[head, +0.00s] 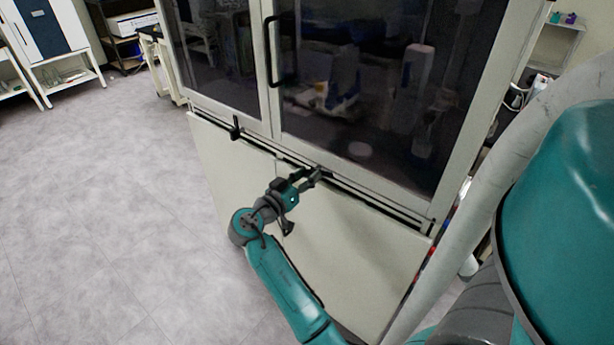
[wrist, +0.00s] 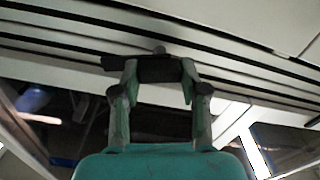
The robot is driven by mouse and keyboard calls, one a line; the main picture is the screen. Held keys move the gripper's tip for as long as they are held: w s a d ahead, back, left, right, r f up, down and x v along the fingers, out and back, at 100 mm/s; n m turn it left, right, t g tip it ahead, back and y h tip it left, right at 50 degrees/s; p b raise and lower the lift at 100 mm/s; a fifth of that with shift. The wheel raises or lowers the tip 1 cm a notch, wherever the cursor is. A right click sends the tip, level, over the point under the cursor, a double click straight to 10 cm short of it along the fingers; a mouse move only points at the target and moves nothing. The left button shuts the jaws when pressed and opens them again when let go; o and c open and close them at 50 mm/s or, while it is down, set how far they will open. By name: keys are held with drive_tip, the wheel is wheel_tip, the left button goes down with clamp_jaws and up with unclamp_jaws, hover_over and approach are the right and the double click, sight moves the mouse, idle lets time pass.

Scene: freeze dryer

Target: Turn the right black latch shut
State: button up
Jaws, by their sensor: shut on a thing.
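The right black latch (wrist: 160,70) sits on the rail under the glass doors. In the wrist view it lies between my two fingertips, and a dark end of it sticks out to the left, roughly along the rail. My gripper (wrist: 159,74) is shut on it, one finger on each side. In the head view my gripper (head: 315,174) reaches the rail below the right glass door and mostly hides this latch. The left black latch (head: 235,128) is further left on the same rail and points upright.
The freeze dryer's right glass door (head: 370,90) and its black handle (head: 273,50) are above my gripper. A pale lower panel (head: 350,250) is below the rail. Open grey floor (head: 100,220) lies to the left.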

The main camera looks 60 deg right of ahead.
drive_tip(key=n, duration=0.7)
drive_tip(key=shift+w+f, duration=0.1)
drive_tip(key=n, duration=0.4)
drive_tip(key=shift+f+n, duration=0.1)
drive_tip(key=shift+n, duration=1.7)
drive_tip(key=o, duration=1.1)
drive_tip(key=shift+w, duration=0.1)
drive_tip(key=shift+o, duration=0.2)
drive_tip(key=v, duration=1.2)
drive_tip(key=shift+f, duration=0.1)
